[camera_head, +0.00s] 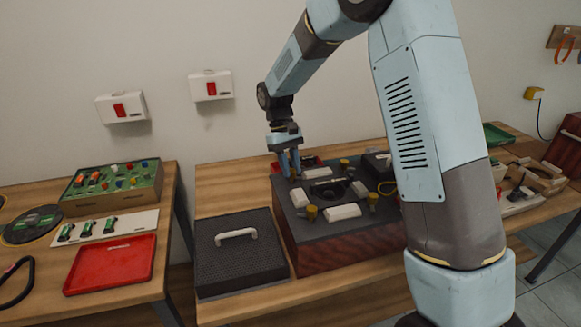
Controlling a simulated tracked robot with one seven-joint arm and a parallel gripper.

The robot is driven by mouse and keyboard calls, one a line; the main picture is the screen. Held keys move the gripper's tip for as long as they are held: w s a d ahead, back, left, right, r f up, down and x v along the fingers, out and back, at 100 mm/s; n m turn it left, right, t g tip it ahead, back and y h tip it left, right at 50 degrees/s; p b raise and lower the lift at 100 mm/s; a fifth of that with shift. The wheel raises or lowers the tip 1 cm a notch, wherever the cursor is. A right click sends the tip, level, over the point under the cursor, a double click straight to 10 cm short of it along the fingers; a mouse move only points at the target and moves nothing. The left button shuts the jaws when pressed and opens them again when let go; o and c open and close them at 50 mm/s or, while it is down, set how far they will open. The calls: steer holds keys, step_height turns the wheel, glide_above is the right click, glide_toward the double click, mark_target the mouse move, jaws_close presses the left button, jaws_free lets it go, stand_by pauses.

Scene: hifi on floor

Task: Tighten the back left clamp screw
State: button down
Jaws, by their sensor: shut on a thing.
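A dark box-shaped fixture (330,229) with reddish-brown sides stands on the middle table. On its top are pale blocks (343,212) around a dark round opening, and brass-coloured clamp screws. One screw (311,212) is at the front left, one (372,200) at the front right and one (344,164) at the back right. My gripper (291,172) points down at the back left corner of the fixture, its fingers closed around the back left clamp screw. That screw is mostly hidden by the fingers, so its seating cannot be told.
A dark textured cover with a pale handle (236,234) lies left of the fixture. A red tray (112,264) and a green-topped parts box (110,186) are on the left table. Wooden pieces (524,183) lie right. My arm blocks part of the right side.

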steer(key=shift+w+d+m+y, duration=0.15)
steer(key=shift+m+y, duration=0.45)
steer(key=shift+m, duration=1)
steer(key=c, duration=0.9)
jaws_free()
steer(key=shift+w+v, duration=0.2)
steer(key=shift+v, duration=6.65)
steer(key=shift+d, duration=0.1)
